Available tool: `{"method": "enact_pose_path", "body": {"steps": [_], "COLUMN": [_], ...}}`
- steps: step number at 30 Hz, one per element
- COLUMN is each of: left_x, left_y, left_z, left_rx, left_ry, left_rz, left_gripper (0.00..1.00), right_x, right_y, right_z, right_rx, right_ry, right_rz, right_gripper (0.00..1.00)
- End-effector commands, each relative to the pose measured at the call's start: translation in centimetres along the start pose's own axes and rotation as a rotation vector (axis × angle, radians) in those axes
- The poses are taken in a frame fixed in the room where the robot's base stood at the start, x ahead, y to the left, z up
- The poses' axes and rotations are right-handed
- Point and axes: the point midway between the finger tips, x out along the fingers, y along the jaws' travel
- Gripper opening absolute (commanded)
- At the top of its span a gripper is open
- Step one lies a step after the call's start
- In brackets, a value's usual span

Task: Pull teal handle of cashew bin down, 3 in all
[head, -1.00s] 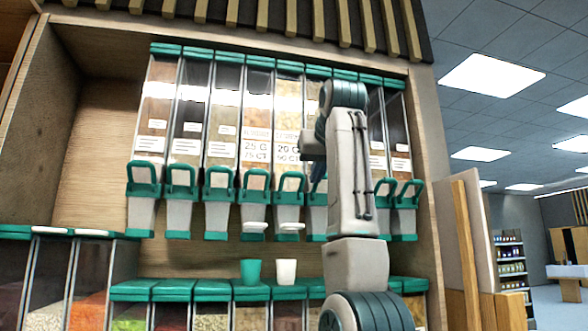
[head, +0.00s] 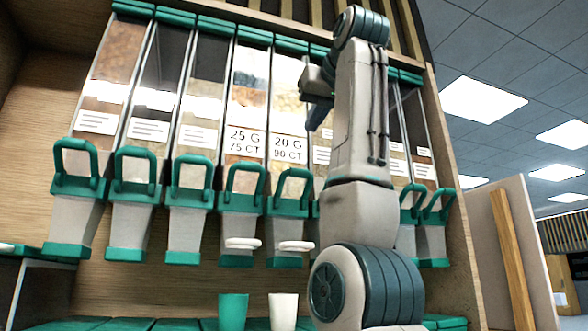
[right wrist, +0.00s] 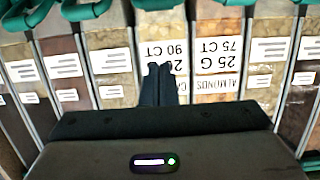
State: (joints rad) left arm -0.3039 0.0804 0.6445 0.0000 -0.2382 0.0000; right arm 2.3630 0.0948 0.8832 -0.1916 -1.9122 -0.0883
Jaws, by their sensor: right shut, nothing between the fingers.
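A row of clear bins with teal handles hangs on the wooden shelf. The bin labelled 20 G 90 CT (head: 289,148) has its teal handle (head: 290,190) upright below the label; its name is not readable. Left of it is the bin labelled 25 G 75 CT (head: 245,142), which reads ALMONDS in the upside-down right wrist view (right wrist: 216,68). My right gripper (head: 318,113) is shut and empty, above handle level, just right of the 20 G label. In the right wrist view its fingers (right wrist: 158,84) partly cover that label. My left gripper is not in view.
A teal cup (head: 232,311) and a white cup (head: 283,311) stand below the two labelled bins, under white discs (head: 243,243). Other handled bins flank them closely on both sides. My right arm hides bins on the right. A wooden panel (head: 510,250) stands at the right.

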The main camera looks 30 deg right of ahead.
Motion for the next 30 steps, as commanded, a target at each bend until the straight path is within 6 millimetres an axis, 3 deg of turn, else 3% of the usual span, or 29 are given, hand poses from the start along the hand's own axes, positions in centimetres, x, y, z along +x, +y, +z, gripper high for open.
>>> {"method": "enact_pose_path", "body": {"steps": [13, 17, 27, 30], "left_x": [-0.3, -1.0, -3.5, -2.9], "left_y": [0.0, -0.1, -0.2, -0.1], "left_z": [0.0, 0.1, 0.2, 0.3], "left_rx": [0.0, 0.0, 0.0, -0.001], "left_ry": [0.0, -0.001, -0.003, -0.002], "left_rz": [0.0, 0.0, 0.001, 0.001], "left_gripper": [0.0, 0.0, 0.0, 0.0], "right_x": [1.0, 2.9, 10.3, 9.8], "right_y": [0.0, 0.0, 0.0, 0.0], "right_z": [-0.1, -0.1, -0.3, 1.3], "right_rx": [0.0, -0.001, -0.001, 0.0], "right_ry": [-0.003, -0.004, -0.005, 0.002], "right_rz": [0.0, 0.0, 0.001, 0.0], "right_gripper": [0.0, 0.0, 0.0, 0.0]}}
